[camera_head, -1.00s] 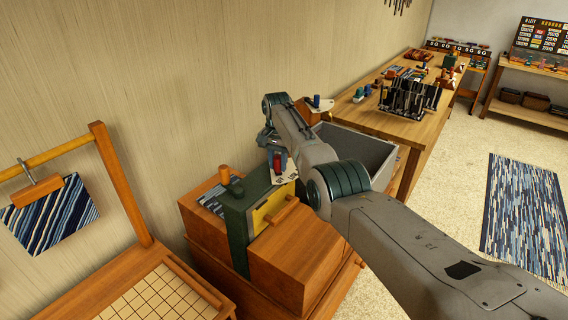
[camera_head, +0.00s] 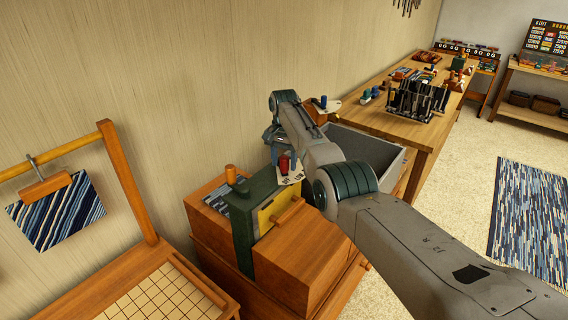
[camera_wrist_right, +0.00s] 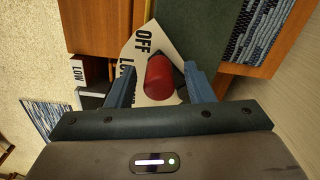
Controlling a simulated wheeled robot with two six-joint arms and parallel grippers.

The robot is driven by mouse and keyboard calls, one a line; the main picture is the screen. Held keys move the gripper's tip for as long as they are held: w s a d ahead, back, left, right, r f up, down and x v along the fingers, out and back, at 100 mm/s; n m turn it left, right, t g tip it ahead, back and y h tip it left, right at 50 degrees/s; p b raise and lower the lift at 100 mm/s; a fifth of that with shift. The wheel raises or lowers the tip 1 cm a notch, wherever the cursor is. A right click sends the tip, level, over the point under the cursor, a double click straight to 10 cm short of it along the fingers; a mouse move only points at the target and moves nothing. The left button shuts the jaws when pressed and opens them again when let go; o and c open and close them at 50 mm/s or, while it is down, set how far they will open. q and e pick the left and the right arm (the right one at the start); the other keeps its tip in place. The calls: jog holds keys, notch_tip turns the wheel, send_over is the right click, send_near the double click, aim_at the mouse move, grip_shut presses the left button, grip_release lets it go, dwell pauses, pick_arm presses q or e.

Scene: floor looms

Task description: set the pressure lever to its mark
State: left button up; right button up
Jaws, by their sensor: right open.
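The pressure lever shows as a red knob (camera_head: 284,163) on the side of a dark green press frame (camera_head: 240,232). A white fan-shaped plate (camera_head: 291,179) with black lettering lies under it. In the right wrist view the red knob (camera_wrist_right: 160,78) lies between the two blue-grey fingers of my right gripper (camera_wrist_right: 161,88), with a gap on each side. The gripper (camera_head: 274,148) is open at the knob. The mark cannot be made out. My left gripper is out of view.
The press stands on a wooden cabinet (camera_head: 290,258) against the wall. A wooden loom frame (camera_head: 128,185) stands at left. Open floor (camera_head: 440,220) lies at right.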

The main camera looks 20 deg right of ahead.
notch_tip(320, 180, up, 9)
jog(key=b, duration=0.2)
jog(key=shift+b, duration=0.4)
jog(key=shift+r, duration=0.45)
